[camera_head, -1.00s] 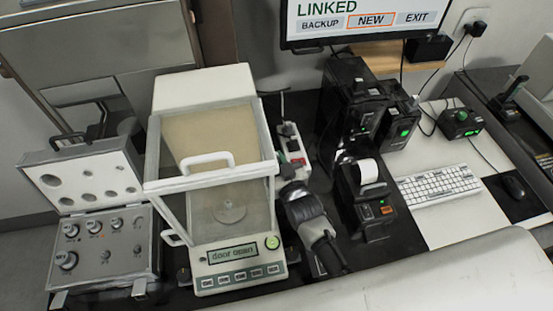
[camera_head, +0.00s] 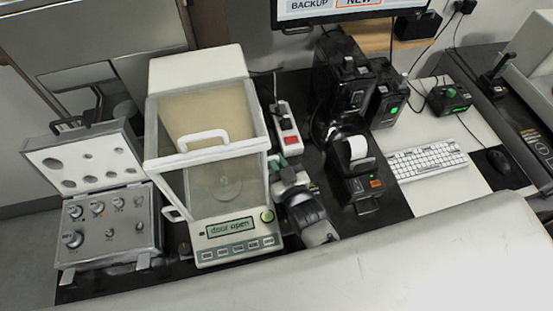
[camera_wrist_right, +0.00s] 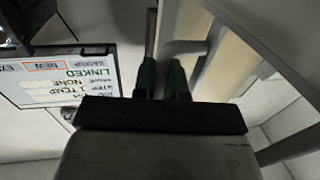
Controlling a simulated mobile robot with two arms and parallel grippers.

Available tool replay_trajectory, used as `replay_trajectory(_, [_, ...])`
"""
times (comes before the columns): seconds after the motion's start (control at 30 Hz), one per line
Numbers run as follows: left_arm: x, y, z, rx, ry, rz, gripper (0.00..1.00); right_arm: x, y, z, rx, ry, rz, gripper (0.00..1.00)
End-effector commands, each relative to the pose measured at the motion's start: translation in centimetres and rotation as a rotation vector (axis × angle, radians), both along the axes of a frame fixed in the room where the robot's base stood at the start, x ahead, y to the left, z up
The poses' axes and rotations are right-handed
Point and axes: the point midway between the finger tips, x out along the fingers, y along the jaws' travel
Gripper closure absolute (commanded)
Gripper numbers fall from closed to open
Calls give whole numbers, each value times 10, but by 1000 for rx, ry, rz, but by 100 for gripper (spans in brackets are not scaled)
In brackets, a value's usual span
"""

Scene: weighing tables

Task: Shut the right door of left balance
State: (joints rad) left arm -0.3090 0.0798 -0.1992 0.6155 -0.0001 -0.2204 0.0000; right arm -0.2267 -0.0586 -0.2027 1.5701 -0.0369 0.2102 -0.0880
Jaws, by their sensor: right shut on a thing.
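The left balance (camera_head: 205,75) is a white weighing unit with a glass draft shield and a round pan (camera_head: 227,187). Its display (camera_head: 229,227) reads "door open". The right door is on the shield's right side, seen nearly edge-on, so its exact position is hard to tell. My right gripper (camera_head: 278,162) is beside that side and shut on the right door's handle, which is mostly hidden by the fingers. In the right wrist view, the green fingertips (camera_wrist_right: 162,78) are close together by a pale bar and glass panels. My left gripper is not in view.
A grey weight case (camera_head: 110,225) with open lid stands left of the balance. A power strip (camera_head: 287,130) lies behind my right gripper. A printer (camera_head: 358,175), black boxes, a keyboard (camera_head: 428,160) and a mouse stand to the right. Little room is free between balance and printer.

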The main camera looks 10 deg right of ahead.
Motion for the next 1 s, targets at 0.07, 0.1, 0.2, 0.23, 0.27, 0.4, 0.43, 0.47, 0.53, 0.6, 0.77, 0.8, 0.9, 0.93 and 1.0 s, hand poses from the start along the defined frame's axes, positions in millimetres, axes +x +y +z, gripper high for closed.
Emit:
replay_trajectory(0.07, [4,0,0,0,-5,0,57,0,0,0,0,-2,0,83])
replay_trajectory(0.1, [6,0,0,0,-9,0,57,0,0,0,0,-2,0,78])
replay_trajectory(0.2, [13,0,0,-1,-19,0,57,0,0,0,0,-2,0,78])
replay_trajectory(0.23, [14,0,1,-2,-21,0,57,0,0,0,0,-1,0,78])
replay_trajectory(0.27, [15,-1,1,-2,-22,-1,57,0,0,0,0,-1,0,78])
replay_trajectory(0.4, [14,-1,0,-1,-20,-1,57,-2,0,-1,0,0,0,78])
replay_trajectory(0.43, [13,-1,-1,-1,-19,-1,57,-4,-1,-1,0,0,0,78])
replay_trajectory(0.47, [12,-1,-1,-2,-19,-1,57,-6,-1,-1,0,0,0,78])
replay_trajectory(0.53, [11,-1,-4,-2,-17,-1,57,-16,-3,-3,0,1,0,78])
replay_trajectory(0.6, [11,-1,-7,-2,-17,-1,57,-28,-5,-3,0,2,0,78])
replay_trajectory(0.77, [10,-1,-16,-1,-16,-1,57,-61,-12,-4,0,1,0,78])
replay_trajectory(0.8, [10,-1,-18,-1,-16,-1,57,-69,-13,-4,0,2,0,78])
replay_trajectory(0.9, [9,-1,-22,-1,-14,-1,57,-86,-17,-2,0,0,0,78])
replay_trajectory(0.93, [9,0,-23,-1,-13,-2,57,-90,-18,-3,0,0,0,78])
replay_trajectory(1.0, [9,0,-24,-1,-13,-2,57,-98,-19,-2,-1,-1,0,78])
